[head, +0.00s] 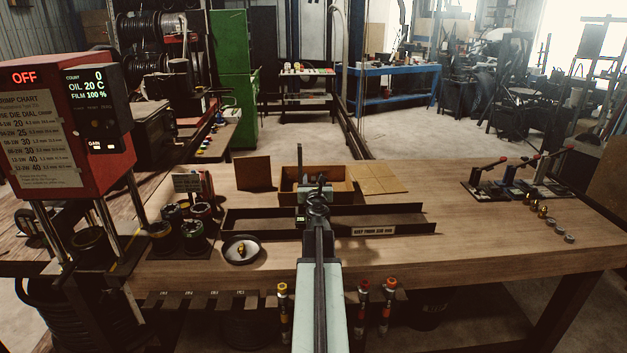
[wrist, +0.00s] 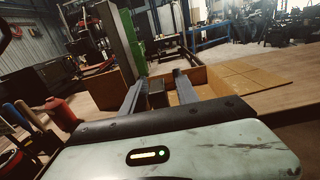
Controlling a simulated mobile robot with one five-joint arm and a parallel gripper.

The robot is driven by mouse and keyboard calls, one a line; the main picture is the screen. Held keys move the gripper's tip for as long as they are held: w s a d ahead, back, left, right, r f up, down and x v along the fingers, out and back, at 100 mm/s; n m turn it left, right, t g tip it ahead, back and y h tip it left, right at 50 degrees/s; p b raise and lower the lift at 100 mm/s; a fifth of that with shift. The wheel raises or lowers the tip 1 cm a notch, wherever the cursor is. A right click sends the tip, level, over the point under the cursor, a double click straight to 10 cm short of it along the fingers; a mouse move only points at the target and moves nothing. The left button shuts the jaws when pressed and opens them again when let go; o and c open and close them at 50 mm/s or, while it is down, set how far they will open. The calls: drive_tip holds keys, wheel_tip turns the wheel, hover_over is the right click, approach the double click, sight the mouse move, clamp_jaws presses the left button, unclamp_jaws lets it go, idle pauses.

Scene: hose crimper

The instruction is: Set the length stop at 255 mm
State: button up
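A long dark trough (head: 394,219) with raised front and back walls lies across the bench, with a pale label (head: 373,230) on its front wall. My arm crosses in front of the trough's middle and hides part of it. I cannot clearly make out the length stop or its setting. My gripper (head: 312,180) is above the trough's middle, near the wooden box behind it. In the wrist view my gripper (wrist: 158,88) has its two fingers apart, and nothing is visibly held. A dark block (wrist: 157,95) shows between the fingers; I cannot tell its distance.
The open wooden box (head: 340,190) stands behind the trough. A red crimper (head: 75,130) reading OFF is at left, beside dark dies (head: 195,235). A round dish (head: 241,250) sits before the trough. Levers (head: 515,180) stand at right.

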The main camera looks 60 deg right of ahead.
drive_tip(key=v, duration=0.8)
idle(0.4)
